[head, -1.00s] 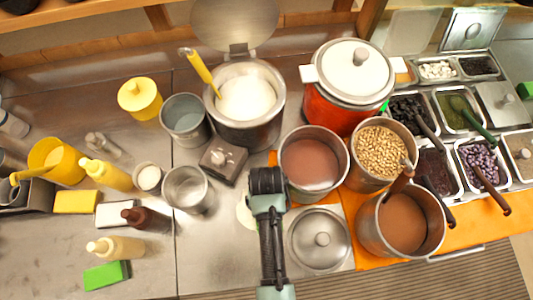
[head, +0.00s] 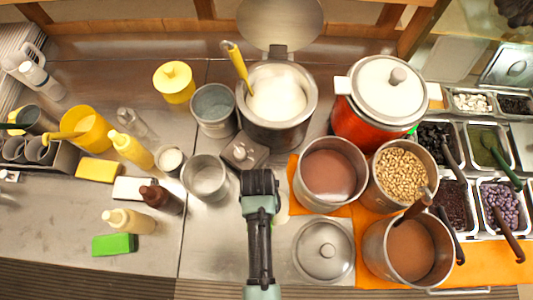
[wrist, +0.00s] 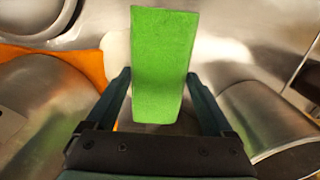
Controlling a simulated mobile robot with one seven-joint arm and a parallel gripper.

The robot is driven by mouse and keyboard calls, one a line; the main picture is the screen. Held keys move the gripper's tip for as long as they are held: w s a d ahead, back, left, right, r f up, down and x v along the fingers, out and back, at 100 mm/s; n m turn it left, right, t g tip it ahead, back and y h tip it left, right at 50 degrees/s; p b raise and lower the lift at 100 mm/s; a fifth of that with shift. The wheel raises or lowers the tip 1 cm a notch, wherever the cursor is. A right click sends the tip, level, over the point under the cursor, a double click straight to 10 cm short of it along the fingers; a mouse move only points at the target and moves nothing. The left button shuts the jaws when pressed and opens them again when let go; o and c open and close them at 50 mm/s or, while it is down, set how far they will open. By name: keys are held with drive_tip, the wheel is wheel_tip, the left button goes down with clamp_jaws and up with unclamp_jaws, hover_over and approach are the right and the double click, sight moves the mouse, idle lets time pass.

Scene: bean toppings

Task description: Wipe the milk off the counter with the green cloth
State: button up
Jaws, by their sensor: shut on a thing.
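My gripper (head: 259,183) is above the steel counter between the small steel cup and the pot lid. In the wrist view its fingers (wrist: 158,100) are shut on the green cloth (wrist: 165,60), a thick flat rectangle that reaches out past the fingertips. In the head view the held cloth is hidden under my gripper. A whitish milk patch (wrist: 116,48) shows on the counter beside the cloth, at its left in the wrist view and partly covered by it. I cannot tell whether the cloth touches the counter.
A pot lid (head: 323,250) and a pot of brown liquid (head: 330,173) are close on the right. Another green block (head: 114,244) lies at the lower left among bottles.

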drive_tip(key=shift+f, duration=0.2)
idle(0.6)
drive_tip(key=shift+d+p, duration=0.35)
drive_tip(key=shift+d, duration=2.15)
drive_tip(key=shift+a+p, duration=0.45)
drive_tip(key=shift+a, duration=2.1)
drive_tip(key=shift+d+p, duration=0.3)
drive_tip(key=shift+d, duration=2.25)
